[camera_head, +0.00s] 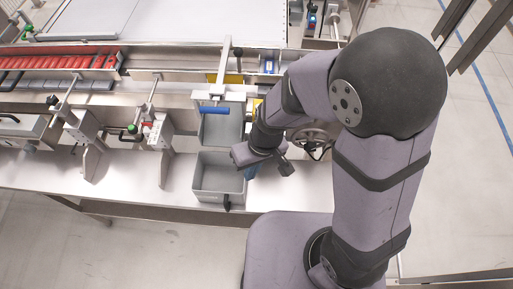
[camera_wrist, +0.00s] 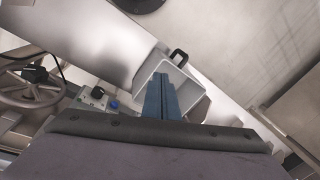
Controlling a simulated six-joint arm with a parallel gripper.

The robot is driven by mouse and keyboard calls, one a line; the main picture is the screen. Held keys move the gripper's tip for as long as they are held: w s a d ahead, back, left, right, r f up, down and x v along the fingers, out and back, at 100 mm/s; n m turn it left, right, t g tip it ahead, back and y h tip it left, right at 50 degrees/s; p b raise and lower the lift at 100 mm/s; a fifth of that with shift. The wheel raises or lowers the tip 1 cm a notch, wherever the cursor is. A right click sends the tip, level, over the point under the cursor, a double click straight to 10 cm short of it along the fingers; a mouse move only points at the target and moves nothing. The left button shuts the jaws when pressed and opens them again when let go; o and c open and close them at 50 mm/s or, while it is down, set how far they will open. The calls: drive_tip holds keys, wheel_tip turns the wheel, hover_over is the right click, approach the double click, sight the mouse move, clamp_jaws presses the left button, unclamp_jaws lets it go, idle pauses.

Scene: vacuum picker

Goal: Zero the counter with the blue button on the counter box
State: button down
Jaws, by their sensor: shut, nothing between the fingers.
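In the wrist view a small light grey box (camera_wrist: 91,101) carries a blue button (camera_wrist: 113,104) and a black knob (camera_wrist: 98,92). It lies to the left of my gripper, beside the handwheel. I can make out no counter digits on it, and in the head view I cannot pick it out behind my arm. My gripper (camera_wrist: 161,78) has blue fingers, shut together and empty. They show over a grey bin in the wrist view, apart from the button. In the head view the blue fingers (camera_head: 250,173) show at the right edge of the front bin, partly hidden by my wrist.
The front grey bin (camera_head: 209,195) has a black handle, and another grey bin (camera_head: 221,128) stands behind it. A metal handwheel (camera_head: 316,136) is right of my wrist. Clamp brackets (camera_head: 152,135) with knobs stand to the left. The steel ledge (camera_head: 125,182) has bare room at its front.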

drive_tip(key=s+a+f+n+h+b, duration=0.1)
drive_tip(key=s+a+f+n+b, duration=0.15)
drive_tip(key=s+a+f, duration=0.5)
drive_tip(key=s+a+f+n+b, duration=0.1)
drive_tip(key=s+a+f+n, duration=0.25)
drive_tip(key=f, duration=0.65)
drive_tip(key=w+d+n+t+h+p, duration=0.1)
drive_tip(key=w+d+n+t+p, duration=0.1)
drive_tip(key=d+n, duration=0.2)
drive_tip(key=w+d+n+t+h+p, duration=0.1)
drive_tip(key=w+d+n+t+p, duration=0.1)
drive_tip(key=w+d+n+p, duration=0.1)
drive_tip(key=w+d+n+t+h+p, duration=0.1)
drive_tip(key=w+d+n+t+p, duration=0.1)
drive_tip(key=d+n, duration=0.3)
drive_tip(key=shift+w+r+t, duration=0.35)
drive_tip(key=shift+w+t, duration=0.15)
drive_tip(key=shift+w, duration=0.05)
drive_tip(key=w+r+n+t+p, duration=0.2)
drive_tip(key=w+r+n+p, duration=0.1)
drive_tip(key=w, duration=0.2)
drive_tip(key=shift+w+a+r+n+y, duration=0.2)
drive_tip(key=shift+a+r+n+y, duration=0.1)
drive_tip(key=shift+r+y, duration=0.1)
drive_tip(key=shift+w, duration=0.1)
